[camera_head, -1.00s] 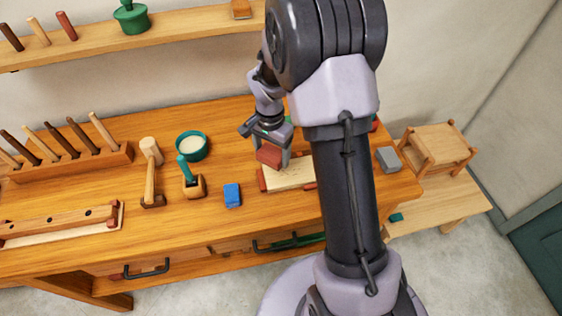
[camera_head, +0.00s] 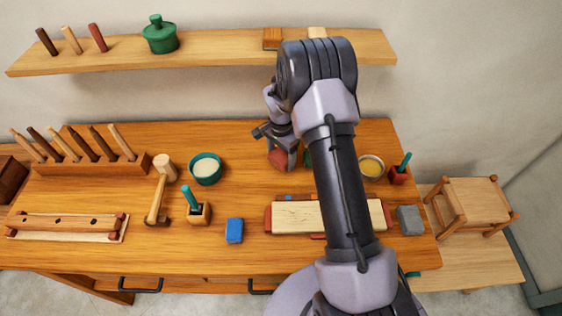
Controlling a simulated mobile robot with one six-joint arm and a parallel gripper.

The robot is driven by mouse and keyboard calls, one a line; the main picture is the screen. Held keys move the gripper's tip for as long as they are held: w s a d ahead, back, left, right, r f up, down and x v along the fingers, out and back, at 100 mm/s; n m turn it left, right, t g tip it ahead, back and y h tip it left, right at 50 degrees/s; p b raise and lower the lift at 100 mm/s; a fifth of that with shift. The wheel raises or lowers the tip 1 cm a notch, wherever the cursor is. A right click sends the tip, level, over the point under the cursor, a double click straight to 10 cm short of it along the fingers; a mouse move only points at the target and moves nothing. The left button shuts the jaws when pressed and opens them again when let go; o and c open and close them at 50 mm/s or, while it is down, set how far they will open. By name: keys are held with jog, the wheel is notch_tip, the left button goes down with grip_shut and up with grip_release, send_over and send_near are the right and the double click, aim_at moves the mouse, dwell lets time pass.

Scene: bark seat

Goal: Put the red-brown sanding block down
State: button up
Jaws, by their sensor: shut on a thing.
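The red-brown sanding block (camera_head: 278,159) is between the fingers of my gripper (camera_head: 283,153), which is shut on it. The gripper points down over the back part of the wooden workbench (camera_head: 240,185), behind the pale board (camera_head: 297,217). I cannot tell whether the block touches the bench top. My arm hides part of the board and the bench to the right of the gripper.
A blue block (camera_head: 234,231) and a grey block (camera_head: 410,220) lie either side of the board. A teal bowl (camera_head: 206,169) and mallet (camera_head: 159,190) stand left. A yellow-filled bowl (camera_head: 371,166) and red pot (camera_head: 398,175) stand right. A shelf (camera_head: 220,47) runs behind.

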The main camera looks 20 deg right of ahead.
aim_at(281, 161)
jog(key=shift+w+d+f, duration=0.1)
jog(key=shift+w+f, duration=0.15)
jog(key=shift+f, duration=0.05)
jog(key=shift+f+b, duration=0.4)
jog(key=shift+f, duration=1.05)
